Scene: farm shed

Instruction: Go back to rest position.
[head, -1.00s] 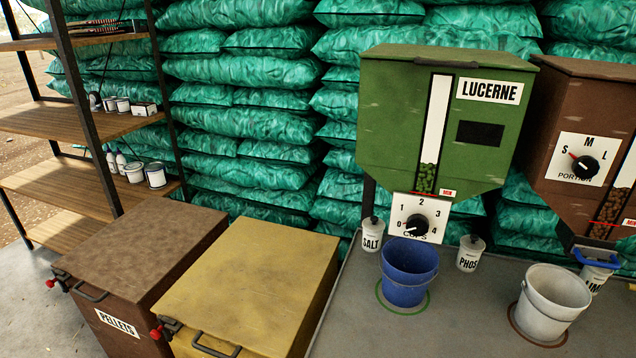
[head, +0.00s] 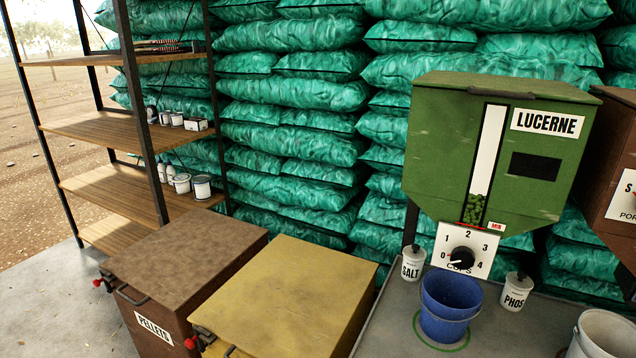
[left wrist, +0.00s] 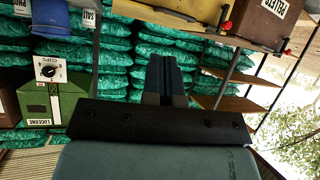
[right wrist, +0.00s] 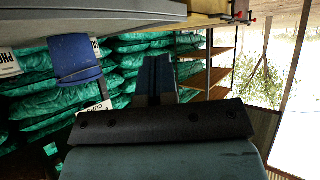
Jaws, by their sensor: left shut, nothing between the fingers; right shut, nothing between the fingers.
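My left gripper (left wrist: 166,80) shows in the left wrist view with its fingers together and nothing between them. My right gripper (right wrist: 155,78) shows in the right wrist view, also with its fingers together and empty. Both wrist pictures look upside down. Neither gripper shows in the head view. Both grippers appear clear of the bins, buckets and dispensers, with stacked green sacks behind them.
A green lucerne dispenser (head: 480,150) stands above a blue bucket (head: 449,308) on a grey bench (head: 395,325). A white bucket (head: 604,335) is at right. A brown pellets bin (head: 185,262), a yellow bin (head: 285,290) and wooden shelves (head: 110,130) are at left. Concrete floor lies at lower left.

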